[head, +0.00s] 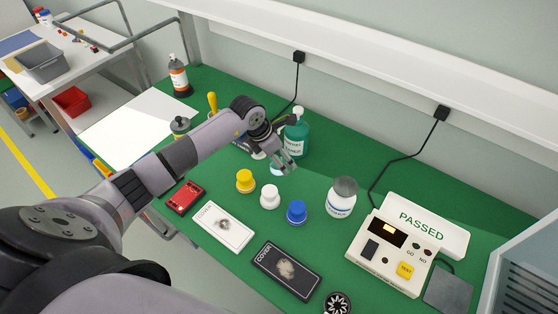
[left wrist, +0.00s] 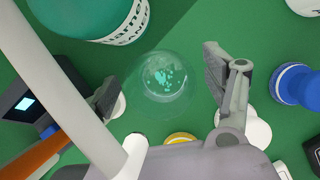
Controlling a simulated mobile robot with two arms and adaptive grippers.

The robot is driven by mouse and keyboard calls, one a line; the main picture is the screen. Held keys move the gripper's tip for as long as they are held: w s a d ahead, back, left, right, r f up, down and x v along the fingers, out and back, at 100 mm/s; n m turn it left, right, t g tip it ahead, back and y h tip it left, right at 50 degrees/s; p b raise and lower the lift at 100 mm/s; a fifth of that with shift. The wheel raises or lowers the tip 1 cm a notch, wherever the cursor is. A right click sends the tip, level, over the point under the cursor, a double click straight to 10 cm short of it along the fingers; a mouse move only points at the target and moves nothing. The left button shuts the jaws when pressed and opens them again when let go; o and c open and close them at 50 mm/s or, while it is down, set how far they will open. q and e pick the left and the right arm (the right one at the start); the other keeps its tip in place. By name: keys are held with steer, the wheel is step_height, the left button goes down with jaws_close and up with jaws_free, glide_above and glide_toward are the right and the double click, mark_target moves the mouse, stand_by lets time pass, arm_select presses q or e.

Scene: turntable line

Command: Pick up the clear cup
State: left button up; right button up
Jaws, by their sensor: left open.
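The clear cup (left wrist: 166,78) stands on the green table mat, with teal specks showing in it. In the left wrist view it lies between the spread fingers of my left gripper (left wrist: 160,86), with a gap on both sides. In the head view my left gripper (head: 280,154) is over the back middle of the mat, and the cup (head: 275,170) is mostly hidden behind and below its fingers. My left gripper is open and holds nothing. My right gripper is not in view.
A teal bottle (head: 297,136) stands just behind the gripper. Yellow (head: 245,181), white (head: 270,196) and blue (head: 296,212) capped pieces stand in front. A white jar (head: 341,198) is to the right, beside the tester (head: 391,254). Two cover plates lie near the front.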

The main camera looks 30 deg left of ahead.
arm_select(q)
steer(key=shift+c, duration=0.5)
steer(key=c, duration=1.4)
steer(key=shift+o, duration=0.2)
steer(key=shift+a+r, duration=0.1)
steer(key=shift+r, duration=0.05)
